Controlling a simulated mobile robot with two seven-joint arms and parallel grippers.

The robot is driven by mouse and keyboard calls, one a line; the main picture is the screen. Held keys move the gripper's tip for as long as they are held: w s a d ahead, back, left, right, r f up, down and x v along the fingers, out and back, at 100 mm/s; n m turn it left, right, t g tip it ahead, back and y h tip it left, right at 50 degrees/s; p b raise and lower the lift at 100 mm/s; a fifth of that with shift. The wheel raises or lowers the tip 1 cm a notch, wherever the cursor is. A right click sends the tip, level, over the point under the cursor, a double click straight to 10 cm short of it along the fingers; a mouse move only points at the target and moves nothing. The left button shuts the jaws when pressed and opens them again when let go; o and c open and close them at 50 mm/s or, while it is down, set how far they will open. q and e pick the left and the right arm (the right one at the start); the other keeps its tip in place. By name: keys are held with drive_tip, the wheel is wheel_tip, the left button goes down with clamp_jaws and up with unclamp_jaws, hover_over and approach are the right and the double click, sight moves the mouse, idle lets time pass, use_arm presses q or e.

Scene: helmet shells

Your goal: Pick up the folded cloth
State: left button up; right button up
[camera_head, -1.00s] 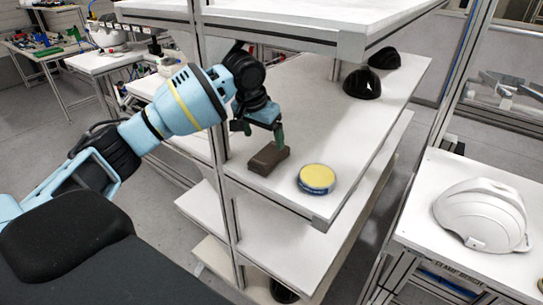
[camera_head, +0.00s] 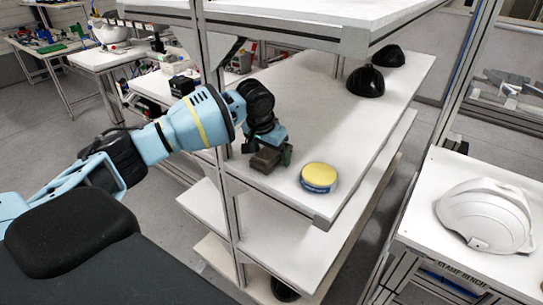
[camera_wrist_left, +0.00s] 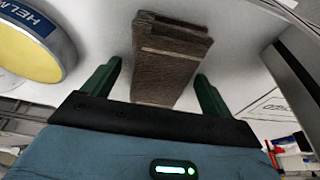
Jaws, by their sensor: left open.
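The folded cloth (camera_head: 266,160) is a small dark brown block of fabric lying on the white shelf near its front edge. It also shows in the left wrist view (camera_wrist_left: 168,65), between the two green fingers. My left gripper (camera_head: 268,156) is at the cloth, with a finger on either side of it. In the left wrist view the gripper (camera_wrist_left: 157,84) is open, with a gap visible between each finger and the cloth. My right gripper is in neither view.
A round yellow-topped tin (camera_head: 318,177) with a blue side stands just right of the cloth. Dark helmet shells (camera_head: 366,81) sit farther back on the same shelf. An upright post (camera_head: 215,100) and an upper shelf (camera_head: 290,18) are close to my left arm. A white helmet (camera_head: 487,215) rests on the right bench.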

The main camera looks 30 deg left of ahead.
sight(272, 152)
use_arm(q)
drive_tip(key=c, duration=1.1)
drive_tip(key=shift+o, duration=0.2)
drive_tip(key=shift+r, duration=0.1)
drive_tip(key=shift+r, duration=0.45)
drive_tip(key=v, duration=0.2)
drive_tip(key=shift+s+d+r, duration=0.1)
drive_tip(key=shift+r, duration=0.3)
drive_tip(key=s+d+r, duration=0.1)
drive_tip(key=s+d, duration=0.2)
drive_tip(key=s, duration=1.2)
drive_tip(key=shift+d+r, duration=0.1)
drive_tip(key=shift+r, duration=0.05)
drive_tip(key=shift+w, duration=0.1)
